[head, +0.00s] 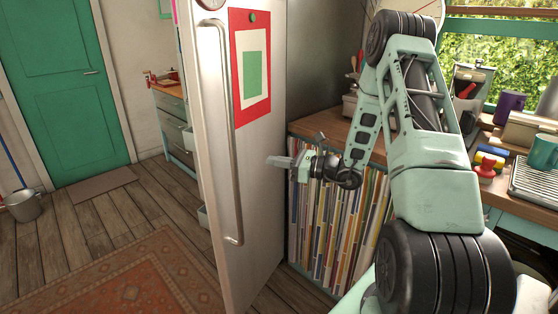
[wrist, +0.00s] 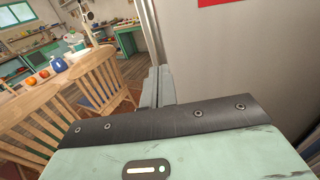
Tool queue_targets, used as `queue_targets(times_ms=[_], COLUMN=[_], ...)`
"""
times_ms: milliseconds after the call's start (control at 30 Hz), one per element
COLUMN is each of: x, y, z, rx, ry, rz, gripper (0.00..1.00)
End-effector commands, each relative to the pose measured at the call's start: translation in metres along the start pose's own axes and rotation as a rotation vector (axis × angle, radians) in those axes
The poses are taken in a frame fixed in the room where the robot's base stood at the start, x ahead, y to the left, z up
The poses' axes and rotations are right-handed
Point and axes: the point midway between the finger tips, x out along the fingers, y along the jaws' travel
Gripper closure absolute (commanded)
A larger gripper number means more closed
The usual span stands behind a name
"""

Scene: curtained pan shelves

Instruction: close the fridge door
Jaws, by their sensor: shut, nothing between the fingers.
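The fridge door (head: 258,190) stands open in the head view, its outer face turned toward my arm. A long vertical handle (head: 222,130) runs near its left edge, and pale bins show past that edge. A red-bordered picture (head: 238,110) is fixed to the outer face. My gripper (head: 272,161) is shut and empty, in front of the right part of the door; I cannot tell whether it touches. In the wrist view the shut fingers (wrist: 158,84) point forward, with the grey door face (wrist: 230,55) to their right.
A shelf of books or records (head: 330,235) stands right of the door, under a wooden top. A rug (head: 130,275) lies on the floor at left. The wrist view shows wooden chairs (wrist: 65,105) at left.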

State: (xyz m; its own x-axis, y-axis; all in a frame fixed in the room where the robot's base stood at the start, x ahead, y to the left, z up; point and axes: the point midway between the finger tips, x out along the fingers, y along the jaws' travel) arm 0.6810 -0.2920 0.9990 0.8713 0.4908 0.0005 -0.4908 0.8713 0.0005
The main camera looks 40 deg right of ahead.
Motion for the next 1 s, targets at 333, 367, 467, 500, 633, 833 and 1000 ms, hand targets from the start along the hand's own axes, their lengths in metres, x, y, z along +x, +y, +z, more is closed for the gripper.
queue_targets(times_ms=[333,367,467,500,633,833,1000], x=[0.070,0.074,0.085,0.088,0.094,0.095,0.095], y=[0.002,0.002,0.001,0.001,0.001,0.001,0.001], z=[0.003,0.003,0.002,0.002,0.001,0.001,0.001], rx=[0.000,-0.001,0.000,0.000,0.000,0.000,-0.001], ry=[0.000,0.000,0.000,0.000,0.000,-0.001,-0.001], rz=[0.005,0.004,0.003,0.003,0.002,0.002,0.002], gripper=[1.00,1.00,1.00,1.00,1.00,1.00,1.00])
